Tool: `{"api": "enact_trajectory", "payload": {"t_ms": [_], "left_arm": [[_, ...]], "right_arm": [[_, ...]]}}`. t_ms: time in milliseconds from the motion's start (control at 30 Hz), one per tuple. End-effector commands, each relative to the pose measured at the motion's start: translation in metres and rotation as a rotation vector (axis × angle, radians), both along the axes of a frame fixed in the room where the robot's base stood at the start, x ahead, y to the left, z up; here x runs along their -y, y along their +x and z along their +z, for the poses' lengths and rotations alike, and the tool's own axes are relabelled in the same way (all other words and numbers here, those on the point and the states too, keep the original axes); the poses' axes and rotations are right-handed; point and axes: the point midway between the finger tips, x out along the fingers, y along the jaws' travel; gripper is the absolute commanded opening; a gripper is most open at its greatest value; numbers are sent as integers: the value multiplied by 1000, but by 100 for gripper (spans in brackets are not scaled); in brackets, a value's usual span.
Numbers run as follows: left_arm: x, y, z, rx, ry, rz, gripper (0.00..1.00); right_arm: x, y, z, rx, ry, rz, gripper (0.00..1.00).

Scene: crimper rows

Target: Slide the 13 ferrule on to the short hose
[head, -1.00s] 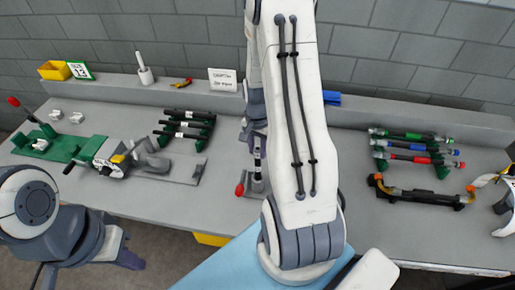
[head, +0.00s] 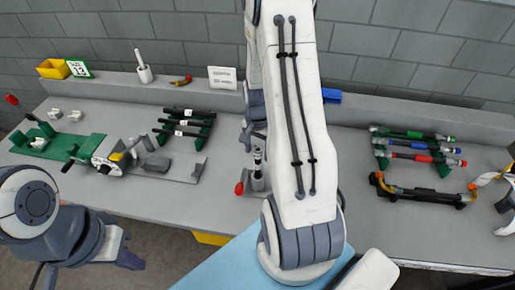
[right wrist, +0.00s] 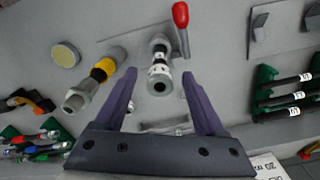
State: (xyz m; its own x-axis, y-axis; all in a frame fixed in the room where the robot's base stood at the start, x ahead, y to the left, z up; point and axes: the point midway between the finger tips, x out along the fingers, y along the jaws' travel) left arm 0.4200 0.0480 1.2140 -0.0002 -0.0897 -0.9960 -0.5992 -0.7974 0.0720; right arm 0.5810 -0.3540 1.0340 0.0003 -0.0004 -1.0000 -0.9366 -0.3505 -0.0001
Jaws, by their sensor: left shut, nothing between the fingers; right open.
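A short upright piece with black and white bands (right wrist: 160,70) stands in a red-levered holder in the right wrist view; it also shows in the head view (head: 258,158). Its near end is a grey open ring; I cannot tell whether this is the 13 ferrule or the hose end. My right gripper (right wrist: 157,88) is open, its fingers on either side of that piece with gaps to both. In the head view my right arm hides most of that gripper. My left gripper (head: 130,260) is shut and empty at the lower left, off the table front.
A post with a yellow band (right wrist: 103,70) stands beside the holder. The red lever (right wrist: 180,15) juts out there. A rack of labelled black hoses (head: 186,128) and a crimping tool (head: 108,163) lie left; coloured hoses (head: 418,147) lie right. A 13 sign (head: 80,69) stands behind.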

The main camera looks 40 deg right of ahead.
Motion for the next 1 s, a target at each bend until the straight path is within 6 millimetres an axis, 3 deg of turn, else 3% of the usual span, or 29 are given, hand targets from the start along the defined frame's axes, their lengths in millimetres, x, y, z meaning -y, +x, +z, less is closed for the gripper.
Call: {"api": "enact_trajectory", "payload": {"t_ms": [167,633,1000], "left_arm": [[0,0,-3,0,0,5,0],[0,0,-19,-1,0,7,0],[0,0,-20,-1,0,8,0]], "right_arm": [[1,1,10,4,-3,0,72],[1,1,92,4,-2,0,72],[0,0,105,-1,1,0,72]]}}
